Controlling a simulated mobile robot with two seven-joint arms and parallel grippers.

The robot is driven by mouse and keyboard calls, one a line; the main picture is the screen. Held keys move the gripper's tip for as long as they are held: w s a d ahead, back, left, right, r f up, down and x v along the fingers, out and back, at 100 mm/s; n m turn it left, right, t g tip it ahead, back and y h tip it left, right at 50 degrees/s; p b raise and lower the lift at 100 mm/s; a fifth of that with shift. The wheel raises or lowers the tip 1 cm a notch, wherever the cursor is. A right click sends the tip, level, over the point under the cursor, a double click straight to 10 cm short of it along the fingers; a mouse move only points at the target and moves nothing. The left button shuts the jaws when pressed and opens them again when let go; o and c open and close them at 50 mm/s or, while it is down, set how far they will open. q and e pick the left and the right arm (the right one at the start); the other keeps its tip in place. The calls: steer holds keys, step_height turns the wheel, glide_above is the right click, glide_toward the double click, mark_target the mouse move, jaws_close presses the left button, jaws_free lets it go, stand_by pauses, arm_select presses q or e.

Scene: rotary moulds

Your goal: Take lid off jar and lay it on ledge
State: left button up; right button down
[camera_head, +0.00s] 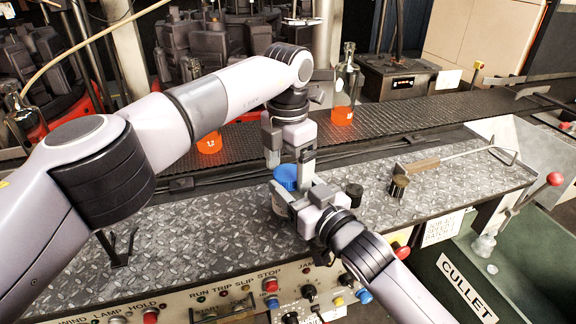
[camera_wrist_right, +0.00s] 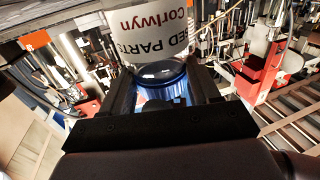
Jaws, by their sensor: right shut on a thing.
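The jar (camera_head: 280,208) stands on the metal ledge (camera_head: 215,215) with its blue lid (camera_head: 287,174) on top. Part of the jar is hidden by my right gripper.
On the ledge to the right stand a small dark cylinder (camera_head: 355,190), a brass-coloured piece (camera_head: 399,186) and a long-handled tool (camera_head: 440,160). Behind runs a dark conveyor (camera_head: 400,115) with orange-glowing bottles (camera_head: 343,90). The ledge's left part is mostly bare. Buttons line the front panel.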

arm_select(q)
steer(key=shift+r, duration=0.1)
arm_select(e)
steer(key=shift+f, duration=0.25)
arm_select(q)
steer(key=shift+r, duration=2.2)
arm_select(e)
steer(key=shift+c, duration=2.2)
jaws_free()
steer(key=shift+o, duration=1.4)
steer(key=shift+r, duration=0.1)
